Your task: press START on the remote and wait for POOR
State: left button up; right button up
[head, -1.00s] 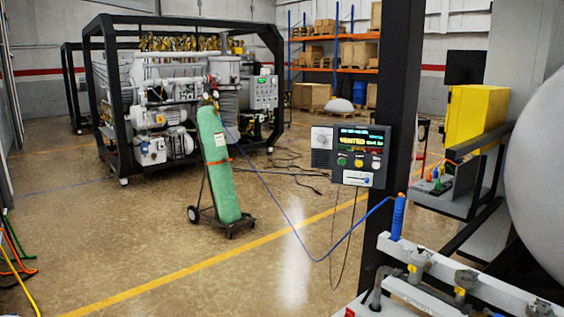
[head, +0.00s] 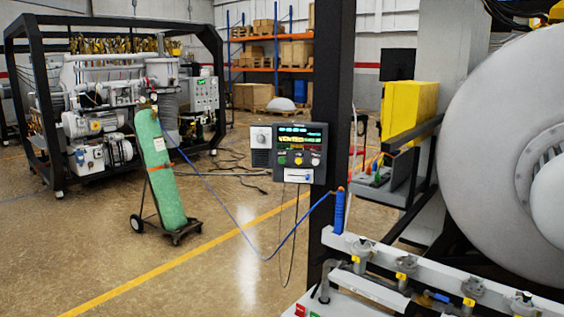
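The remote (head: 289,151) is a dark box mounted on the black column (head: 333,100), near the middle of the head view. Below the display is a row of round buttons: a green one (head: 282,160), a yellow one (head: 299,161) and a red one (head: 315,162). Their labels are too small to read. A grey box with a round dial (head: 261,136) sits at the remote's left side. Neither of my grippers is in view.
A green gas cylinder (head: 160,170) stands on a cart at left, before a black-framed pump unit (head: 110,100). A blue hose (head: 225,208) runs to the valve manifold (head: 430,275) at front right. A large white vessel (head: 500,130) fills the right. Open floor lies front left.

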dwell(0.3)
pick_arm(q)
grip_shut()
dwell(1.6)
